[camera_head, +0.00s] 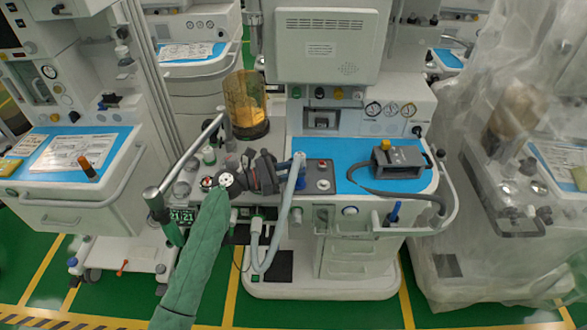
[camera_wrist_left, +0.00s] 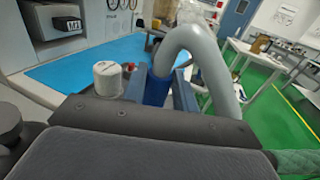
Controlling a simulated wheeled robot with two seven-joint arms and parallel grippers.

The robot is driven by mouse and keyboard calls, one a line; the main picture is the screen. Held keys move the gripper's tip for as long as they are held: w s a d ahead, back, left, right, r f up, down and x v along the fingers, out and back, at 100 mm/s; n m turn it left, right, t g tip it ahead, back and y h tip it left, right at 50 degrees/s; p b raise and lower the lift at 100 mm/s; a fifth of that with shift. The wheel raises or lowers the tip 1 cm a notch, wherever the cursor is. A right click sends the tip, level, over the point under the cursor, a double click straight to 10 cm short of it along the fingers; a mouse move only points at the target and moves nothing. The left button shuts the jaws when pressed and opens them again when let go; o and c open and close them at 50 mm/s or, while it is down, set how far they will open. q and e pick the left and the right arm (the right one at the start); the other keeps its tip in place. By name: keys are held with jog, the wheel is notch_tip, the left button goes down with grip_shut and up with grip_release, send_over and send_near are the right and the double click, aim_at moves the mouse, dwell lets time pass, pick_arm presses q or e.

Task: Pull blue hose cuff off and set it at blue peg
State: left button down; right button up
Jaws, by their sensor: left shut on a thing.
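The blue hose cuff (camera_head: 299,158) is at the end of a grey corrugated hose (camera_head: 286,205), in front of the middle cart. My left gripper (camera_head: 285,168) reaches it from the left and is shut on it. In the left wrist view the blue cuff (camera_wrist_left: 156,91) stands between the two blue-grey fingers, and the grey hose (camera_wrist_left: 205,55) arches up from it and over to the right. Whether the cuff still sits on a port is hidden. The blue peg (camera_head: 394,212) stands upright at the cart's right front. My right gripper is not in view.
The hose loops down below the worktop and back up to the cart. A grey device (camera_head: 397,160) with a dark cable lies on the blue mat (camera_head: 345,150). A metal rail (camera_head: 185,160) and an amber canister (camera_head: 246,100) are near my left arm. A white knob (camera_wrist_left: 107,77) stands beside the fingers.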

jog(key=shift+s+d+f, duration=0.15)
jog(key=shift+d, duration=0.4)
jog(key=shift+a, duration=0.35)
pick_arm(q)
jog(key=shift+p, duration=1.1)
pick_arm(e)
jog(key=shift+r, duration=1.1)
pick_arm(q)
jog(key=shift+f+b, duration=0.4)
jog(key=shift+f, duration=0.65)
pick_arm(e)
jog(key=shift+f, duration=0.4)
pick_arm(q)
jog(key=c, duration=1)
grip_release()
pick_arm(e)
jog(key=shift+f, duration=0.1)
